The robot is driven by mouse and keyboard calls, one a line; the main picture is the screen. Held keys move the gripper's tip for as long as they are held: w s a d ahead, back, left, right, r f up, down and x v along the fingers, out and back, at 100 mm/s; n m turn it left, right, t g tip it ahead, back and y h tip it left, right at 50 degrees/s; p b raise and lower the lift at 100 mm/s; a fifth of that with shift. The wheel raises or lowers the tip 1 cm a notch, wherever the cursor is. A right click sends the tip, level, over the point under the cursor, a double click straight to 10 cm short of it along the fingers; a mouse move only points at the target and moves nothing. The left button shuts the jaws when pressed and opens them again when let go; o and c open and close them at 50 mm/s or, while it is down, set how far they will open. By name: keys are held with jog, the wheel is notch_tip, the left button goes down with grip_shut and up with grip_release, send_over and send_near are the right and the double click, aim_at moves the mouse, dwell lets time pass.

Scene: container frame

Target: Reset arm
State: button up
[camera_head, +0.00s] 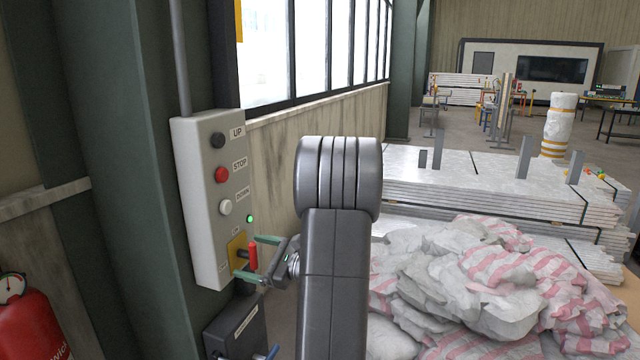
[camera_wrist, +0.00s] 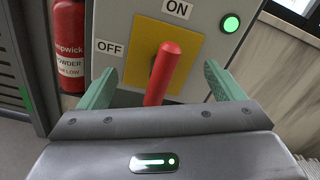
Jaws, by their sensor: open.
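My gripper (camera_head: 256,260) is at the lower part of a white control box (camera_head: 204,200) on a green column. In the wrist view my gripper (camera_wrist: 165,88) is open, with one green finger on each side of a red lever (camera_wrist: 164,72). The fingers appear apart from the lever. The lever stands on a yellow plate (camera_wrist: 145,55) between the OFF and ON labels. It also shows in the head view (camera_head: 253,257). A green light (camera_wrist: 231,23) is lit beside the ON label.
The box has black UP, red STOP (camera_head: 221,175) and white DOWN buttons above the lever. A dark box (camera_head: 236,330) sits below. A red extinguisher (camera_head: 32,322) stands at left. Sacks (camera_head: 480,285) and stacked panels (camera_head: 450,178) lie at right.

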jog(key=shift+r+m+p, duration=0.15)
jog(key=shift+m+p, duration=1.1)
jog(key=shift+p, duration=0.65)
jog(key=shift+r+m+p, duration=0.1)
jog(key=shift+m+p, duration=1.15)
jog(key=shift+p, duration=0.65)
jog(key=shift+f+m+p, duration=0.15)
jog(key=shift+m+p, duration=0.55)
jog(key=shift+p, duration=0.25)
jog(key=shift+s+f, duration=0.1)
jog(key=shift+f, duration=0.05)
